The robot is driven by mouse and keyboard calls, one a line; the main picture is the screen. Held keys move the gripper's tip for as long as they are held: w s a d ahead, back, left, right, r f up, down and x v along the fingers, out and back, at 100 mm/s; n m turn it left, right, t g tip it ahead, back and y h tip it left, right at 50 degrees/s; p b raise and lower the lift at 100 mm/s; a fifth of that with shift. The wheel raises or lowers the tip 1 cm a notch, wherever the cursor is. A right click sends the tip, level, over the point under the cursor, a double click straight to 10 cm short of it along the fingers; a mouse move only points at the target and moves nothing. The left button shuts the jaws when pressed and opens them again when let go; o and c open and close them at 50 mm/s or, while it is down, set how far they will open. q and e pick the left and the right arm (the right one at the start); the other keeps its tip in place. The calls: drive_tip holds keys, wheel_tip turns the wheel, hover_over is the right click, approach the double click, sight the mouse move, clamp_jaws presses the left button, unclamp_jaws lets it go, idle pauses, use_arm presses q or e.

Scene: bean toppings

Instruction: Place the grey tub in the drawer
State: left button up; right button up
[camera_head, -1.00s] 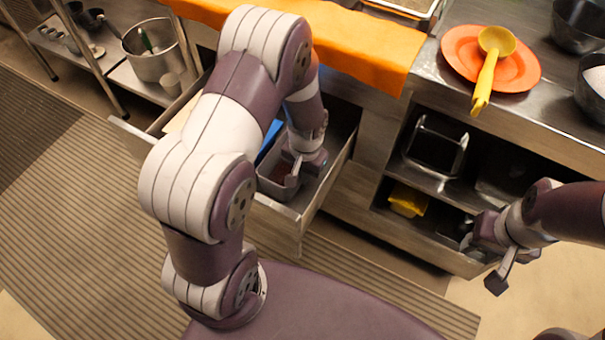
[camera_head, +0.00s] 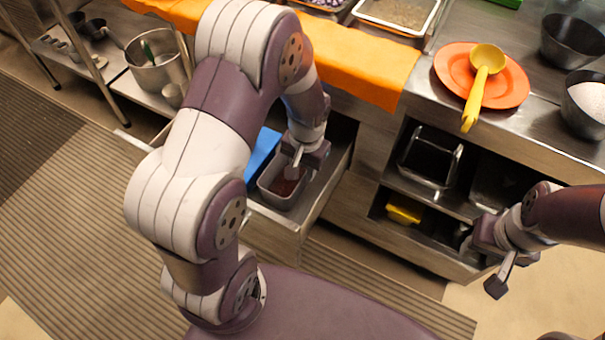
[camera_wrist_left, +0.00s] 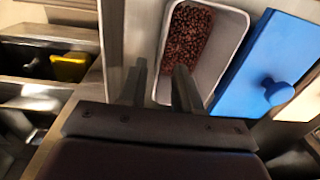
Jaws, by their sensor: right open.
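The grey tub (camera_head: 283,200), with dark red-brown beans in it, sits upright inside the open drawer (camera_head: 270,230), near its front right. It also shows in the left wrist view (camera_wrist_left: 233,50). My left gripper (camera_head: 293,168) is just above the tub's rim. In the left wrist view its fingers (camera_wrist_left: 160,85) are apart, on either side of the tub's side wall, with a visible gap between them. My right gripper (camera_head: 500,268) is open and empty, low at the right near the shelves. The tub's underside is hidden.
A blue lid with a knob (camera_wrist_left: 262,80) lies beside the tub in the drawer. An orange cloth (camera_head: 350,65) hangs over the counter edge above. An orange plate with a yellow ladle (camera_head: 510,88) is on the counter. A yellow container (camera_head: 405,209) sits on the lower shelf.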

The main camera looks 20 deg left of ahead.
use_arm(q)
drive_tip(key=s+d+r+t, duration=0.1)
drive_tip(key=s+r, duration=0.7)
drive_tip(key=r, duration=0.3)
drive_tip(key=shift+s+d+n+h+p, duration=0.3)
drive_tip(key=shift+s+n+p, duration=0.05)
drive_tip(key=shift+s+n, duration=0.05)
